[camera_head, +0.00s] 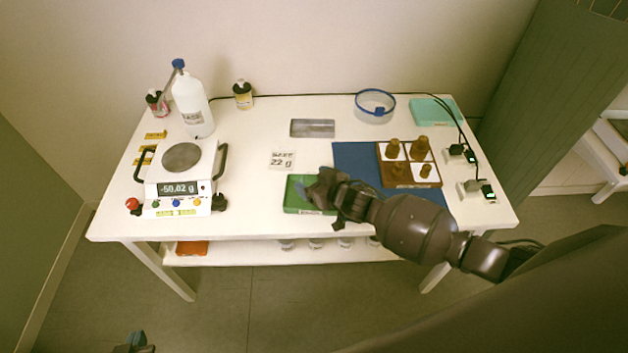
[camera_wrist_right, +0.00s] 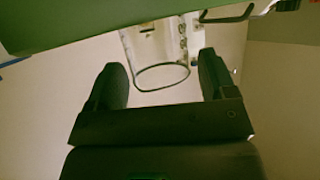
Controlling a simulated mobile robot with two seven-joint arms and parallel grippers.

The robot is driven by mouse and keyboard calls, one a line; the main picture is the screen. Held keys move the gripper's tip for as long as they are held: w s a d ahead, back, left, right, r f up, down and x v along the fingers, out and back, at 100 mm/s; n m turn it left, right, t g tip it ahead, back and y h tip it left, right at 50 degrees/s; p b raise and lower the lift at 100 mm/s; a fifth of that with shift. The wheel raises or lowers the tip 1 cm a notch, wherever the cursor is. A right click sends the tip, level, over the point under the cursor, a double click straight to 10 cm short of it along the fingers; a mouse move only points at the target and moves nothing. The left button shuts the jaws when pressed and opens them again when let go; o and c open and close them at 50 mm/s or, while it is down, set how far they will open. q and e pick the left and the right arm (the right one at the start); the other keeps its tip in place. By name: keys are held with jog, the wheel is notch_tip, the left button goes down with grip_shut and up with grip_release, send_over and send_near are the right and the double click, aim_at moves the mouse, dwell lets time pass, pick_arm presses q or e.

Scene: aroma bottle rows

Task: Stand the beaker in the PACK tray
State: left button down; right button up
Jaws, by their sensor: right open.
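A green tray (camera_head: 291,207) lies at the table's front edge, partly under my right gripper (camera_head: 318,187); its label is not readable. In the right wrist view, the clear glass beaker (camera_wrist_right: 155,50) shows between the open fingers of my right gripper (camera_wrist_right: 163,80), its round rim toward them. The green tray's wall (camera_wrist_right: 60,22) covers the beaker's far end there, so I cannot tell if it stands inside. In the head view, the beaker is mostly hidden by the gripper. My left gripper (camera_head: 135,343) is low at the bottom left, away from the table; its fingers are unclear.
A balance (camera_head: 180,190) reading -50.02 g stands at the left. A card (camera_head: 282,160) reads 22 g. A metal plate (camera_head: 312,128), blue mat (camera_head: 355,158) and brown rack of bottles (camera_head: 397,173) lie around the tray. A blue-rimmed bowl (camera_head: 375,103) stands behind.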

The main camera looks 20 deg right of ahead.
jog(key=shift+r, duration=0.2)
jog(key=p+v, duration=0.1)
jog(key=v, duration=1)
jog(key=s+d+f+m+h, duration=0.1)
jog(key=s+d+f+h, duration=0.1)
jog(key=s, duration=0.6)
jog(key=s+d+f+m+h, duration=0.2)
jog(key=s+d+f+h, duration=0.1)
jog(key=s, duration=0.5)
jog(key=shift+s+d+m+g, duration=0.3)
jog(key=shift+s+d, duration=0.05)
jog(key=shift+d, duration=0.35)
